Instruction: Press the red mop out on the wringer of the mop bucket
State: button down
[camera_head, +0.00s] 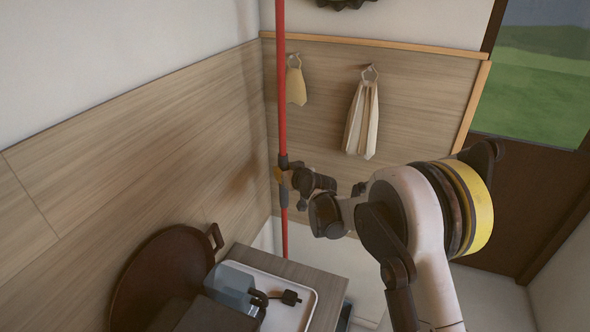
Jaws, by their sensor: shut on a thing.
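The red mop (281,85) shows as a long red pole standing nearly upright near the room corner. It runs from the top edge of the picture down behind the counter. Its lower end and mop head are hidden.
A wooden counter (327,283) at the bottom carries a white tray (309,311) with a bluish clear container and a small dark item. A round brown pan-like object (150,270) leans against the left wall. Cloths (362,120) hang from hooks on the back panel. A dark-framed door stands at right.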

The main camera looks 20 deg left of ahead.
aim_at(285, 208)
notch_tip(285, 208, down, 14)
jog(key=b, duration=0.8)
jog(key=shift+a+r, duration=0.1)
jog(key=shift+r, duration=0.1)
jog(key=shift+f+b, duration=0.4)
jog(key=shift+b, duration=0.05)
jog(key=shift+f, duration=0.2)
jog(key=shift+f+b, duration=0.5)
jog(key=shift+b, duration=0.1)
jog(key=shift+f, duration=0.1)
jog(key=shift+s+f+b, duration=0.25)
jog(key=shift+b, duration=0.3)
jog(key=shift+w+r+p, duration=0.2)
jog(key=shift+r+p, duration=0.1)
jog(key=shift+r, duration=0.15)
